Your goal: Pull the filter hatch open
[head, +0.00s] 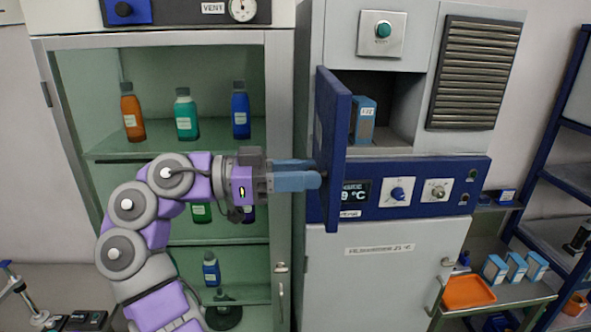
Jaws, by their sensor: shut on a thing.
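The filter hatch (334,150) is a dark blue door on the left side of a grey machine. It stands swung out, seen nearly edge-on, with the compartment (400,95) behind it exposed. A blue box (364,120) with a white label stands inside the compartment. My gripper (318,180) reaches in from the left, level, with its blue fingers against the lower part of the hatch. It is shut on the hatch's handle, which the fingertips mostly hide.
A glass-fronted cabinet (278,150) with several bottles stands behind my arm at left. A blue control panel (420,190) lies below the compartment. At lower right is a cart with an orange tray (466,291) and small boxes.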

